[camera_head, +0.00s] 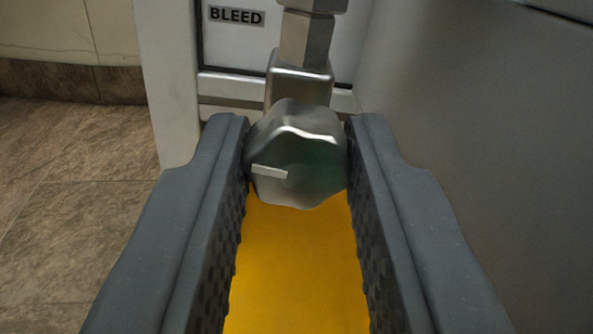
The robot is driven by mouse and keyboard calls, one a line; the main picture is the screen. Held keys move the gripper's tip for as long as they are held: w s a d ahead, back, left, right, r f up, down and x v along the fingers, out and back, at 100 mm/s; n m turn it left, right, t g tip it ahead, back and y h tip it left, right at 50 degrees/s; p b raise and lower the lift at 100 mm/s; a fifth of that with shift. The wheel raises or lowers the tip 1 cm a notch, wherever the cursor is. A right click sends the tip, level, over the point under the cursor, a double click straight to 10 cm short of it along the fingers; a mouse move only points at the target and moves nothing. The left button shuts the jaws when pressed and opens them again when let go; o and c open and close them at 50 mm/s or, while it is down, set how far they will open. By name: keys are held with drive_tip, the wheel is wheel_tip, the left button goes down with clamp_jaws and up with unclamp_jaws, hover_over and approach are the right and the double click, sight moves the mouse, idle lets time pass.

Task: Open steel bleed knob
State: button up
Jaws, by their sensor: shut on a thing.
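The steel bleed knob (300,145) is a lobed metal knob with a pale pointer line on its face, at the middle top of the head camera view. The line lies nearly level and points to the left, dipping slightly to the right. My gripper (298,150) is shut on the knob, with one dark grey finger at its left side and one at its right. The knob sits on a steel valve body (300,85) with a square fitting above it. A label reading BLEED (237,16) is on the panel up and left of the knob.
A large grey surface (480,120) stands close along the right side. A pale upright post (168,80) is left of the valve. Brown tiled floor (70,200) lies open at the left.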

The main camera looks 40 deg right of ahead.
drive_tip(key=n, duration=0.4)
drive_tip(key=shift+s+d+n+p, duration=0.1)
drive_tip(key=shift+s+n+p, duration=0.05)
drive_tip(key=shift+n+p, duration=0.2)
drive_tip(key=n+p, duration=0.1)
drive_tip(key=n, duration=0.4)
drive_tip(key=n+p, duration=0.2)
drive_tip(key=n, duration=0.3)
drive_tip(key=shift+n, duration=0.35)
drive_tip(key=shift+n+p, duration=0.85)
drive_tip(key=shift+n, duration=1.05)
drive_tip(key=shift+a+f, duration=0.15)
drive_tip(key=shift+a, duration=0.05)
drive_tip(key=o, duration=1)
drive_tip(key=shift+d, duration=0.1)
